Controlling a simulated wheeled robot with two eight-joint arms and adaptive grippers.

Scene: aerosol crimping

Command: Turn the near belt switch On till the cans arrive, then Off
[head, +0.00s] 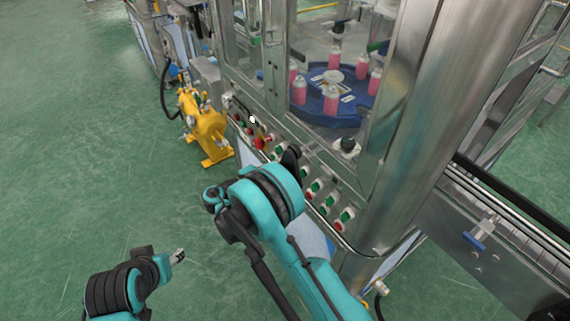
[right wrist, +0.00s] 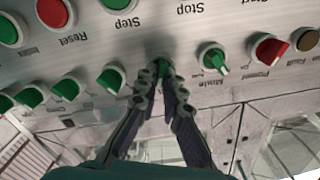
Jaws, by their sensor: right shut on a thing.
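In the right wrist view my right gripper (right wrist: 161,78) has its fingers closed around a green rotary switch (right wrist: 159,65) on the control panel (right wrist: 150,40). The fingers hide most of this switch and its label. In the head view my right arm covers that part of the panel. Pink cans (head: 331,101) stand on a blue turntable (head: 314,99) behind the machine's glass. A metal conveyor belt (head: 510,240) runs at the right; no cans show on its visible part. My left gripper (head: 178,257) hangs over the floor at lower left, its fingers too small to judge.
Beside the held switch are a green Mode switch (right wrist: 212,58) and a red Power switch (right wrist: 268,50). More green switches (right wrist: 66,89) and red buttons (right wrist: 52,12) crowd the panel. A yellow machine (head: 207,130) stands left of the cabinet. The green floor at left is clear.

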